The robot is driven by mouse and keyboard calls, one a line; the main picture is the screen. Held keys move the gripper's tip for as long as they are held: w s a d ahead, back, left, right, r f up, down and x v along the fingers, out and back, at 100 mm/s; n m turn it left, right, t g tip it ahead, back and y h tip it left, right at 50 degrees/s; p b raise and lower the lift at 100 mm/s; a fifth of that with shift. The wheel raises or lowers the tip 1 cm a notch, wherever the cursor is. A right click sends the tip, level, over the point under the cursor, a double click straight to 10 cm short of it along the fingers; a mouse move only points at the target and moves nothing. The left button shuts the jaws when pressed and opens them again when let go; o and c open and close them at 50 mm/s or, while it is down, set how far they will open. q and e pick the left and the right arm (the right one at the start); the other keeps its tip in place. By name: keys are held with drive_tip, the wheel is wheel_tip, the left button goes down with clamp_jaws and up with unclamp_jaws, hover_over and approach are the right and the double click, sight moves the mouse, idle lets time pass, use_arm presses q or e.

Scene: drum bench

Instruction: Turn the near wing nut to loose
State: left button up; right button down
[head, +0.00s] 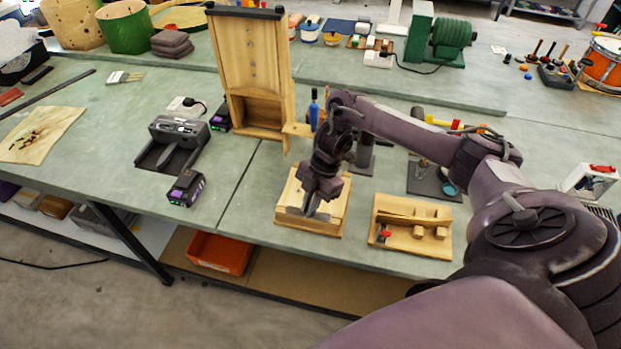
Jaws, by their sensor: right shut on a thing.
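My right gripper (311,207) points down over a low wooden block (331,227) near the table's front edge. Its fingers are shut at a dark metal part on the block's top. The near wing nut is hidden by the fingers, so its shape and turn angle do not show. My left gripper is out of view.
A wooden holder with a red knob (410,228) stands right of the block. A tall wooden stand (252,65) and a blue bottle (314,110) are behind. A black tool fixture (170,148) lies left.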

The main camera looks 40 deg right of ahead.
drive_tip(key=shift+w+n+g+h+p, duration=0.15)
drive_tip(key=shift+n+g+p, duration=0.4)
drive_tip(key=shift+n, duration=0.7)
drive_tip(key=shift+n+g+h+p, duration=0.25)
drive_tip(key=shift+n+g+p, duration=0.3)
drive_tip(key=shift+n, duration=0.7)
drive_tip(key=shift+w+a+n+g+h+p, duration=0.1)
drive_tip(key=shift+n+g+h+p, duration=0.15)
drive_tip(key=shift+n, duration=0.7)
drive_tip(key=shift+w+a+n+g+h+p, duration=0.15)
drive_tip(key=shift+n+h, duration=0.1)
drive_tip(key=shift+n, duration=0.7)
drive_tip(key=shift+a+n+g+h+b, duration=0.15)
drive_tip(key=shift+n+h, duration=0.35)
drive_tip(key=shift+n, duration=0.9)
drive_tip(key=shift+n+g+h+b, duration=0.2)
drive_tip(key=shift+n+h, duration=0.3)
drive_tip(key=shift+n, duration=0.9)
drive_tip(key=shift+a+n+h+b, duration=0.15)
drive_tip(key=shift+n+h, duration=0.25)
drive_tip(key=shift+n, duration=0.75)
drive_tip(key=shift+a+n+h+b, duration=0.15)
drive_tip(key=shift+n+h, duration=0.25)
drive_tip(key=shift+n, duration=0.75)
drive_tip(key=shift+n+h, duration=0.4)
drive_tip(key=shift+n, duration=0.6)
drive_tip(key=c, duration=1.5)
unclamp_jaws()
drive_tip(key=shift+o, duration=0.2)
